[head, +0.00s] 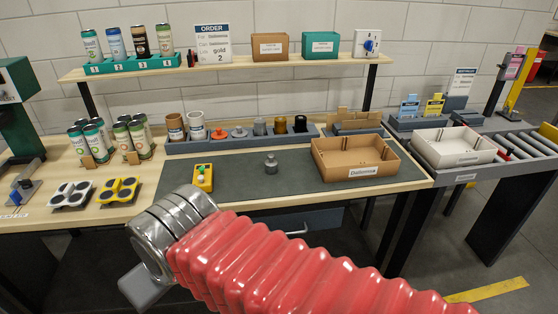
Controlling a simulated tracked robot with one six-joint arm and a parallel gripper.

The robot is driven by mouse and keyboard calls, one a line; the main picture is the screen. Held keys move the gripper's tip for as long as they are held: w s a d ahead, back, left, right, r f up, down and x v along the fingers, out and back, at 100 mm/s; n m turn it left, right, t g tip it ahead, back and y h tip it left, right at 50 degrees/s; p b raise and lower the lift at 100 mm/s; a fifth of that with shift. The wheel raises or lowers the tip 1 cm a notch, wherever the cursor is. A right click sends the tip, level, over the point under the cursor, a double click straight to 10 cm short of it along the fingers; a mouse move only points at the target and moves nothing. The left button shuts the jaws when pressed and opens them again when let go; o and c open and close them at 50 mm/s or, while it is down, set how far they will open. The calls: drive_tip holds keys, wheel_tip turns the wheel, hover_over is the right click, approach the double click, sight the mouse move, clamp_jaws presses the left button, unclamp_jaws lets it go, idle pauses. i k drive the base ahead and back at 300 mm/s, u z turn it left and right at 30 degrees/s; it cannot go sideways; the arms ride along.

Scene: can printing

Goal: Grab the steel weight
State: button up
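A small grey steel weight (271,164) with a knob on top stands upright on the dark mat (320,187), near the middle of the workbench. Nothing touches it. My arm with its red ribbed sleeve comes in from the lower right and ends in a shiny metal wrist. A grey part of my gripper (145,288) shows below the wrist, in front of the bench and apart from the weight. Its fingertips are not clearly visible, so I cannot tell whether it is open or shut.
Behind is a rack (180,147) with cups and knobbed pieces. Several cans (78,143) stand at left. The mat around the weight is clear.

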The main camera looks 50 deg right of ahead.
sight(271, 165)
drive_tip(key=z, duration=0.5)
drive_tip(key=i, duration=0.9)
drive_tip(key=z, duration=0.45)
